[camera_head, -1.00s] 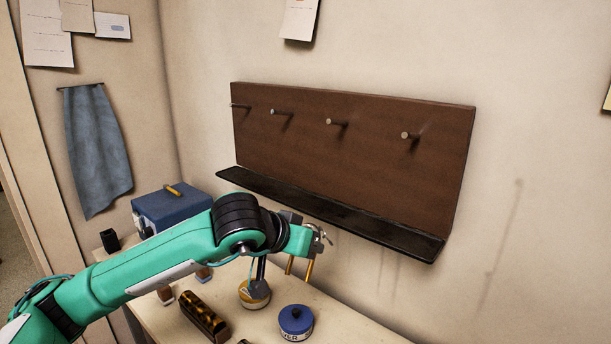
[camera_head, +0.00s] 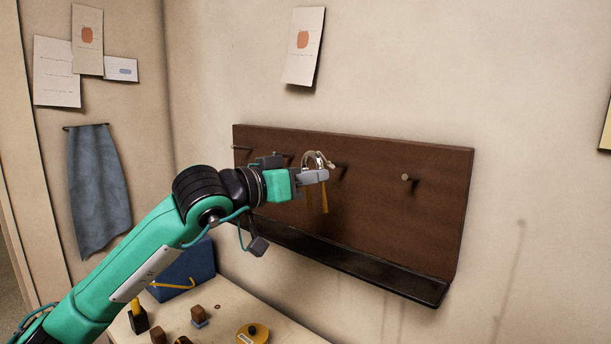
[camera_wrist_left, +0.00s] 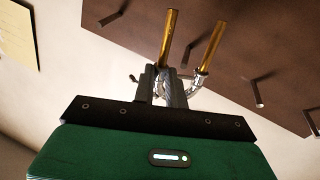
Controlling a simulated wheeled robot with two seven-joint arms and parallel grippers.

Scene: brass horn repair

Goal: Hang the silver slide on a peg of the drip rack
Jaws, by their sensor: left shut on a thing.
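My left gripper (camera_head: 316,175) is shut on the silver slide (camera_head: 318,159), a U-shaped silver bow with two brass-coloured legs hanging down. In the left wrist view the jaws (camera_wrist_left: 163,88) grip the slide's silver bow (camera_wrist_left: 199,84), its two legs pointing up in the picture. The drip rack (camera_head: 420,225) is a brown wall board with a row of pegs. The gripper and slide are in front of the board's middle, close to a peg (camera_head: 341,167) just right of the bow. I cannot tell if they touch. The rightmost peg (camera_head: 406,178) is bare. My right gripper is not in view.
A dark ledge (camera_head: 395,281) runs along the rack's bottom. A blue cloth (camera_head: 97,190) hangs left. Papers are pinned on the walls.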

